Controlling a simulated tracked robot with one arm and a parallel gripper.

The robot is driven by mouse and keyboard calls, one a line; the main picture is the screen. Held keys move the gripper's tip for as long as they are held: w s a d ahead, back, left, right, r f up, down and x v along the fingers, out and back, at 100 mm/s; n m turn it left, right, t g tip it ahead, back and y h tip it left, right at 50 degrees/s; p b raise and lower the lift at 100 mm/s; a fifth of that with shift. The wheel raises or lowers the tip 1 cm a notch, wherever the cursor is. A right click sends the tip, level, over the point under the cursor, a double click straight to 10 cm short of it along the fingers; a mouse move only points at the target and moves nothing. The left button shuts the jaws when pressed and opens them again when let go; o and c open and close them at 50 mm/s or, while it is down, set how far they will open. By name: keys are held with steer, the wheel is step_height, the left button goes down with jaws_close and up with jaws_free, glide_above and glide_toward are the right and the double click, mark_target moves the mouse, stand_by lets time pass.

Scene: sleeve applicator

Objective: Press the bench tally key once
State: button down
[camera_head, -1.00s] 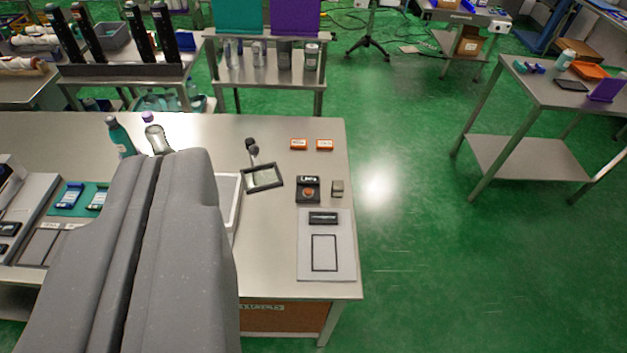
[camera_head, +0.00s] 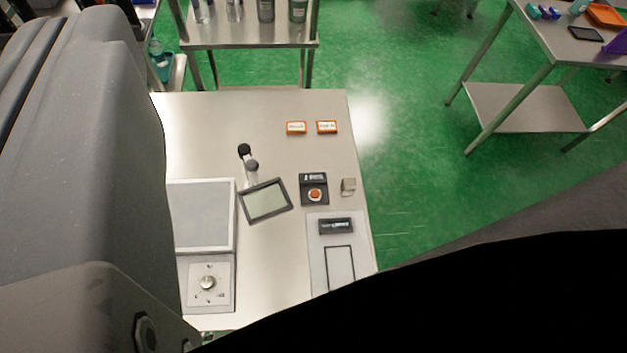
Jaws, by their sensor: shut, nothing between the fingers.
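A small black box with a round orange-red button, which looks like the bench tally key (camera_head: 315,195), sits on the steel bench (camera_head: 275,155), right of the middle of the picture. Its label is too small to read. The button is uncovered and nothing touches it. My gripper's fingers do not show in this view. Large grey parts of my arm fill the left side, and a dark shape covers the lower right.
A framed grey screen (camera_head: 266,200) is left of the key and a small metal block (camera_head: 348,186) right of it. Two orange labelled blocks (camera_head: 327,127) lie behind. A black-labelled pale board (camera_head: 318,262) lies in front. A panel with a knob (camera_head: 208,282) is lower left.

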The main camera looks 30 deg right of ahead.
steer(key=shift+a, duration=0.2)
steer(key=m+g+h+b, duration=0.2)
steer(key=m+g+b, duration=0.35)
steer(key=m, duration=0.55)
glide_above(316, 197)
step_height(316, 197, down, 50)
steer(key=shift+g, duration=0.45)
steer(key=shift+f, duration=0.2)
step_height(316, 197, down, 7)
steer(key=b, duration=0.5)
steer(key=shift+f+b, duration=0.4)
steer(key=shift+f, duration=0.35)
